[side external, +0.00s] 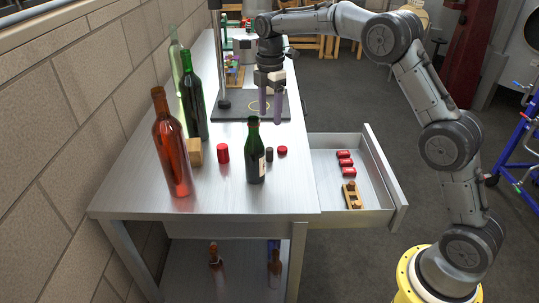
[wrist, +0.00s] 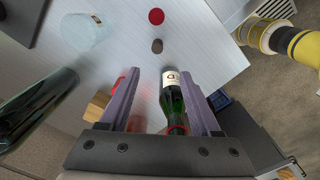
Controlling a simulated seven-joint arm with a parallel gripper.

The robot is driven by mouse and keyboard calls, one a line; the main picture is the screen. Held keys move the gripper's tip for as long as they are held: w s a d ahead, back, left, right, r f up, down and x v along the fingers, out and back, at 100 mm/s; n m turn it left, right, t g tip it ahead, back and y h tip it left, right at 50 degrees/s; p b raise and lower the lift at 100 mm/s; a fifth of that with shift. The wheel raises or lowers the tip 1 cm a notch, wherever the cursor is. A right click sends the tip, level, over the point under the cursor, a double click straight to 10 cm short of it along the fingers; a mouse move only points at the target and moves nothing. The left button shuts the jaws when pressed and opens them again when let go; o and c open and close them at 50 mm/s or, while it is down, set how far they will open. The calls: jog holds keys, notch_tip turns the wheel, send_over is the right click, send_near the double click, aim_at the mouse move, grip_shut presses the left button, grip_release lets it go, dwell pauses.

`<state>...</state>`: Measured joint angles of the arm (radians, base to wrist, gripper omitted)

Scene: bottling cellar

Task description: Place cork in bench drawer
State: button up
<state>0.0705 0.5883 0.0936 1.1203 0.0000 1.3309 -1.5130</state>
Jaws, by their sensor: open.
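My gripper (side external: 270,115) is open and empty above the bench, behind the small green bottle in the side view. Its two purple fingers (wrist: 162,72) are spread in the wrist view. A small dark cylinder (side external: 269,154) stands on the bench right of that bottle; it also shows beyond the fingertips in the wrist view (wrist: 157,46). It may be the cork, but I cannot tell surely. A tan block (side external: 195,151) sits farther left. The bench drawer (side external: 378,165) is pulled open at the right, holding several red pieces (side external: 346,162) and a wooden piece (side external: 351,195).
The small green bottle (side external: 255,160) stands upright close to the dark cylinder, with a red cap (side external: 282,150) on its other side. A red cylinder (side external: 222,153), a red-brown bottle (side external: 171,145) and a dark green bottle (side external: 194,100) stand left. A black stand (side external: 224,60) rises behind.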

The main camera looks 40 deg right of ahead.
send_near(270, 149)
jog(key=f, duration=0.5)
jog(key=shift+s+a+f, duration=0.1)
jog(key=shift+s+a, duration=0.1)
jog(key=shift+s, duration=0.05)
jog(key=shift+w+d+f, duration=0.1)
jog(key=shift+w+f, duration=0.1)
jog(key=shift+f, duration=1.2)
jog(key=shift+w+d+f, duration=0.1)
jog(key=shift+w+f, duration=0.05)
jog(key=shift+f, duration=1.2)
grip_shut()
